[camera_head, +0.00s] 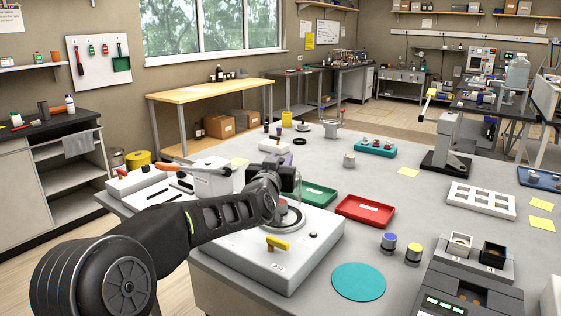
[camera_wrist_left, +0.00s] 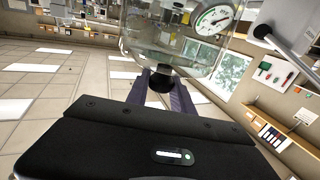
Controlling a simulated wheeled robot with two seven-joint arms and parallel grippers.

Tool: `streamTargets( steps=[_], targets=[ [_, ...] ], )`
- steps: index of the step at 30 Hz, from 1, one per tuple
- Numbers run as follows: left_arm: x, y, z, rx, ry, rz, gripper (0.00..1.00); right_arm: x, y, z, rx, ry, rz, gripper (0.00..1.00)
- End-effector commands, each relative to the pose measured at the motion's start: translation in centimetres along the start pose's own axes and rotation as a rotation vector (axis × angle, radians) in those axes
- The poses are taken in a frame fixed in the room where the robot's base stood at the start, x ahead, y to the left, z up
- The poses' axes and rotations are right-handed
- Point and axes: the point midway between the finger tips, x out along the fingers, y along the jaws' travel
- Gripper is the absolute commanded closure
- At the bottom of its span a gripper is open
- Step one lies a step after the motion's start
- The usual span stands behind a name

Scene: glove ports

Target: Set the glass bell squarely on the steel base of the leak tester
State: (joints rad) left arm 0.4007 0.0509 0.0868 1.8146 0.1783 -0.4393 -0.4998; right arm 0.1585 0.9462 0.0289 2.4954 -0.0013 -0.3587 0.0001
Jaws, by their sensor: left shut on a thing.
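The leak tester (camera_head: 247,252) is a white box with a yellow lever (camera_head: 278,243) at the front of the table. Its round steel base (camera_head: 293,220) shows partly behind my left gripper (camera_head: 285,188). In the left wrist view, the clear glass bell (camera_wrist_left: 178,52) hangs beyond the fingers, with a dark knob (camera_wrist_left: 160,82) between them. My left gripper also shows there (camera_wrist_left: 160,85), shut on that knob. In the head view the bell is mostly hidden by the gripper, over or at the base; I cannot tell whether they touch. My right gripper is out of view.
A green tray (camera_head: 308,194) and a red tray (camera_head: 365,212) lie just behind the tester. A round gauge (camera_wrist_left: 213,20) shows by the bell in the wrist view.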

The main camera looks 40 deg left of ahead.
Motion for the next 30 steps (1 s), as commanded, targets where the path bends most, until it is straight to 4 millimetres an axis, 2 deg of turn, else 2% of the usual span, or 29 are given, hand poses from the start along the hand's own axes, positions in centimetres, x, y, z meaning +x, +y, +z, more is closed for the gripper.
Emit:
streamTargets(
  steps=[30],
  targets=[
    [0.0,0.0,2.5,0.000,0.003,0.000,1.00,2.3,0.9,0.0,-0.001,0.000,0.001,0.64]
  ],
)
